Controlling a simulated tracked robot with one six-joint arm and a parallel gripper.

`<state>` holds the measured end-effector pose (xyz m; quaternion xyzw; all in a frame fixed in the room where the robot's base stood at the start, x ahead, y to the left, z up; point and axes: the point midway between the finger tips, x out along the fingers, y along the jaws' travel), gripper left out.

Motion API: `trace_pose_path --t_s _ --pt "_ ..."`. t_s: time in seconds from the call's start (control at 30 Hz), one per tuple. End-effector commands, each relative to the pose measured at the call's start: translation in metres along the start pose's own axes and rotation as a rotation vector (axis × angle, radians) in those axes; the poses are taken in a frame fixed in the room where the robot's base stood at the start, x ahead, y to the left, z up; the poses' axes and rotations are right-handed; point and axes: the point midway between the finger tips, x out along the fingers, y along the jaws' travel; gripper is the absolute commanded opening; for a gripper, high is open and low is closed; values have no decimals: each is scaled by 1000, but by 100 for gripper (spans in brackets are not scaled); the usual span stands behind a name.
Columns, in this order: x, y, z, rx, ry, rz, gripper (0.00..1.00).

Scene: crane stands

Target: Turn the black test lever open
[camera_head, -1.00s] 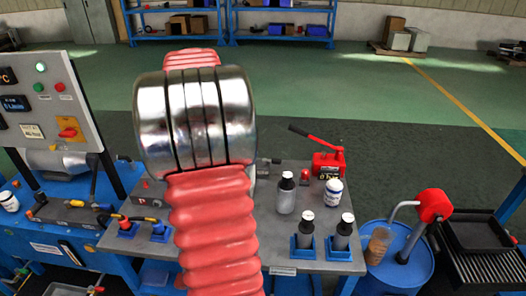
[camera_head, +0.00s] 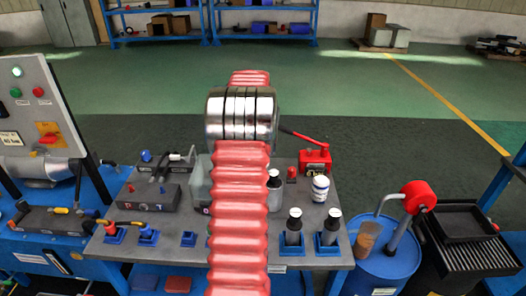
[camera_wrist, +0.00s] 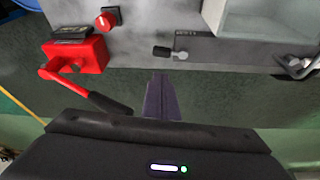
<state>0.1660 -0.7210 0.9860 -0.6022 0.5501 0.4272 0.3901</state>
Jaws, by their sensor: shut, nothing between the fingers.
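In the wrist view, a small black lever (camera_wrist: 167,52) with a short silver shaft sticks out sideways from a grey block (camera_wrist: 205,45) with a label strip. My gripper (camera_wrist: 162,80) is shut and empty. In the picture, its dark fingertips lie just below the lever, with a visible gap in the image; I cannot tell the depth between them. In the head view my arm covers the gripper, and I cannot make out the lever there.
A red hand pump (camera_head: 315,160) with a long handle stands close by; the wrist view shows its black grip (camera_wrist: 110,103) near my gripper. A red knob (camera_wrist: 106,20) and a pale bin (camera_wrist: 265,18) are nearby. Bottles (camera_head: 294,232) stand on the bench.

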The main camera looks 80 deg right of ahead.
Motion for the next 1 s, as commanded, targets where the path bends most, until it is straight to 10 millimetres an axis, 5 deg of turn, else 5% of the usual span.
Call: trace_pose_path --t_s 0.27,0.73,1.0 --pt "19 0 1 0 -2 0 0" --pt "86 0 0 0 -1 1 0" --pt "100 0 0 0 1 1 0"
